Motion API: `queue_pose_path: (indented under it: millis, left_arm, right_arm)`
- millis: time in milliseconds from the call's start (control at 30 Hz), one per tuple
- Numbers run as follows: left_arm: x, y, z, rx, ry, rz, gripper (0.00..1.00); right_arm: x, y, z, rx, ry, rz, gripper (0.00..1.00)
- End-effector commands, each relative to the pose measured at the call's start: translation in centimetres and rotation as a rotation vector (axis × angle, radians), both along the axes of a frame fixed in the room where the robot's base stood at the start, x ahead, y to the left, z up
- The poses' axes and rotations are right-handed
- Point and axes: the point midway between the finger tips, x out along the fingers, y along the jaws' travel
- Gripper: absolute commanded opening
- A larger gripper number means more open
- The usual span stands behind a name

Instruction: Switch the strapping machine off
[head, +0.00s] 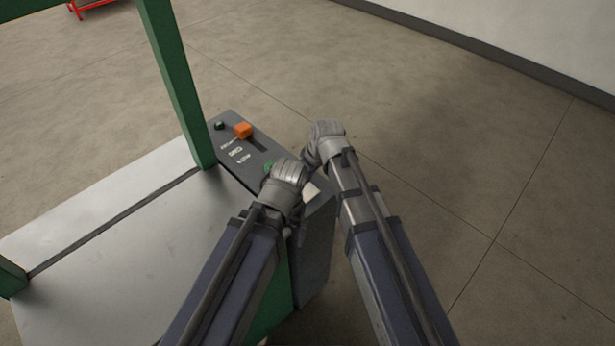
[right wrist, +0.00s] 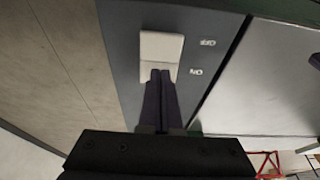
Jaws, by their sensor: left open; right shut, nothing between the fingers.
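The strapping machine (head: 130,255) has a grey metal top, a green frame and a dark control panel (head: 228,165). A pale rocker switch (right wrist: 161,46) sits on the panel in the right wrist view, with OFF printed beside its upper half and ON beside its lower half. It shows partly in the head view (head: 312,191). My right gripper (right wrist: 161,76) is shut and empty, its tips over the rocker's ON-side half; I cannot tell whether they touch. My left gripper (head: 286,172) is open above the panel, its fingers mostly hidden, and covers part of the panel.
An orange control (head: 243,130) and a dark knob (head: 219,126) stand at the panel's far end. A green post (head: 178,85) rises beside the panel. A red frame (head: 90,5) stands far back at the left. The concrete floor to the right is clear up to the wall.

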Motion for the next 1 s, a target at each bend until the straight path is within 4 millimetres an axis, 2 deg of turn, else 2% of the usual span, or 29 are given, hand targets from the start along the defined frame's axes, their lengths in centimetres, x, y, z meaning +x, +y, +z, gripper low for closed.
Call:
queue_pose_path:
  millis: [33,100,533,700,1000]
  left_arm:
    - [0.0,0.0,1.4,0.000,0.000,0.000,1.00]
    - [0.0,0.0,2.5,0.000,0.000,0.000,1.00]
    - [0.0,0.0,8.9,0.000,0.000,-0.001,1.00]
    - [0.0,0.0,9.9,0.000,0.000,-0.002,1.00]
    - [0.0,0.0,9.8,0.000,0.000,-0.002,1.00]
  right_arm:
    - [-0.1,0.0,1.4,0.000,0.000,0.000,0.00]
    - [-0.3,0.1,2.5,0.000,0.000,-0.001,0.00]
    - [-3.6,-3.1,8.9,0.000,0.000,-0.001,0.00]
    - [-4.1,-3.8,9.9,0.000,0.000,-0.002,0.00]
    - [-4.2,-3.9,9.8,0.000,0.000,-0.001,0.00]
